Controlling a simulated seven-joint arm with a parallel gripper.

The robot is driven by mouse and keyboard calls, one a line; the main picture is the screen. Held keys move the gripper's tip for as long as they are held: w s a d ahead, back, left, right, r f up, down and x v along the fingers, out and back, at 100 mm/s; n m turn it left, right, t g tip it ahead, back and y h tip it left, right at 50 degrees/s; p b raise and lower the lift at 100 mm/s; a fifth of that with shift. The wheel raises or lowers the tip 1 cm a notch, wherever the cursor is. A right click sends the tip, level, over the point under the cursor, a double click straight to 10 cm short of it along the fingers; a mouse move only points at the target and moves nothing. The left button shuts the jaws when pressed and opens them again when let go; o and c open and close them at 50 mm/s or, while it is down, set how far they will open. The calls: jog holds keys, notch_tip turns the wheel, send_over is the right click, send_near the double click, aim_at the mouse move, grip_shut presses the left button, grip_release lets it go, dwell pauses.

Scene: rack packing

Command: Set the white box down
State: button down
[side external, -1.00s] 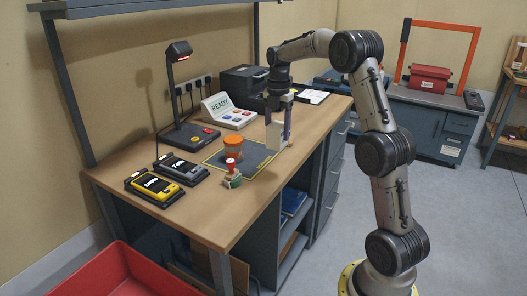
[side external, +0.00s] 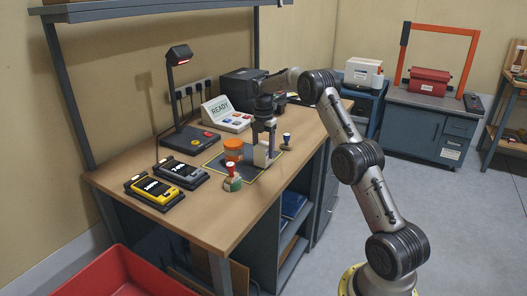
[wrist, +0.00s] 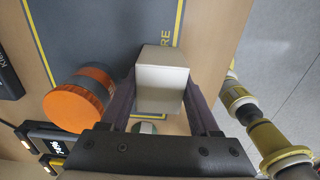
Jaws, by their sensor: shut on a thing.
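My gripper (side external: 266,147) points down over the work mat and is shut on the white box (side external: 261,156). In the wrist view, the white box (wrist: 162,78) sits between the two dark fingers of my gripper (wrist: 165,92). The box is upright, at the right part of the dark grey mat (side external: 243,178) with its yellow border. Its bottom is at or very close to the mat; I cannot tell whether it touches. The orange-lidded jar (side external: 233,149) stands just left of the box; it also shows in the wrist view (wrist: 80,98).
A red-handled stamp (side external: 231,178) stands in front of the jar. A blue-handled stamp (side external: 287,142) stands right of my gripper. A lamp (side external: 178,90), a READY panel (side external: 226,115) and two handheld devices (side external: 153,191) are further left.

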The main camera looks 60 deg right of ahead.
jog(key=shift+f, duration=0.2)
jog(key=shift+f, duration=0.15)
jog(key=shift+c, duration=0.6)
grip_release()
